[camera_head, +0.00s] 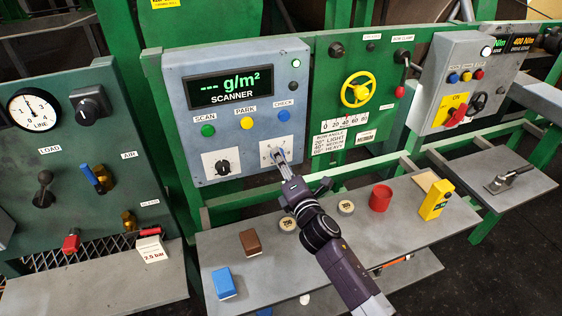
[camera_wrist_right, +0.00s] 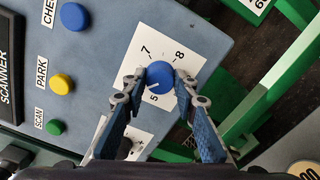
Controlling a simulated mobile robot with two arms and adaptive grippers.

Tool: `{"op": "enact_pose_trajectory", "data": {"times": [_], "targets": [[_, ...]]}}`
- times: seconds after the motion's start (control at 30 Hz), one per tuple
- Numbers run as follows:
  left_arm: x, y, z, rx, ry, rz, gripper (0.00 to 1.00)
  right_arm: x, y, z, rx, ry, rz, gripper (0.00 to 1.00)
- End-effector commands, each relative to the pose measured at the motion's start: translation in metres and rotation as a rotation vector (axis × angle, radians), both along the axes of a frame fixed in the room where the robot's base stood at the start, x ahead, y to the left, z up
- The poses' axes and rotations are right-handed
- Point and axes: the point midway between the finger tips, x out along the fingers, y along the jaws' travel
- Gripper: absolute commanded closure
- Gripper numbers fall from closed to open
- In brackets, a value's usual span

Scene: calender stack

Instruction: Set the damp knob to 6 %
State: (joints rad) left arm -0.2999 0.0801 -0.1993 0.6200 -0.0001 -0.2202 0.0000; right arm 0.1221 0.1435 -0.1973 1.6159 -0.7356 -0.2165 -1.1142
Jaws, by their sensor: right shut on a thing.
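The scanner box (camera_head: 238,139) is a blue-grey panel with a lit green display reading dashes and "g/m²". A white dial plate (camera_head: 266,147) sits at its lower right. In the right wrist view the round blue knob (camera_wrist_right: 160,76) stands on this plate, with the numbers 5, 7 and 8 readable around it. A short white mark on the knob faces the lower left, near the 5. No 6 is visible; the left finger covers part of the scale there. My right gripper (camera_head: 281,157) is shut on the knob, one finger on each side. My left gripper is out of view.
A black knob (camera_head: 222,167) on a second white plate is left of the dial. Green, yellow and blue buttons (camera_head: 246,123) sit above. The grey shelf (camera_head: 330,240) below carries a blue block (camera_head: 223,281), a red cup (camera_head: 380,198) and a yellow device (camera_head: 436,199).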

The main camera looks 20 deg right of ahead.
Motion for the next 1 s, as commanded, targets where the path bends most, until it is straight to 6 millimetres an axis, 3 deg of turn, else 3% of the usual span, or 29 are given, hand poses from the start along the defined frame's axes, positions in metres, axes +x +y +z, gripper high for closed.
{"op": "enact_pose_trajectory", "data": {"times": [0.4,1.0], "targets": [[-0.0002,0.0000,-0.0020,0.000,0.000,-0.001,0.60,-0.0003,-0.0001,-0.0013,0.226,0.009,0.000,0.98],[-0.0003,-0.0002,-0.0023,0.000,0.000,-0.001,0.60,-0.0003,-0.0003,-0.0016,0.272,0.012,-0.001,0.98]]}}
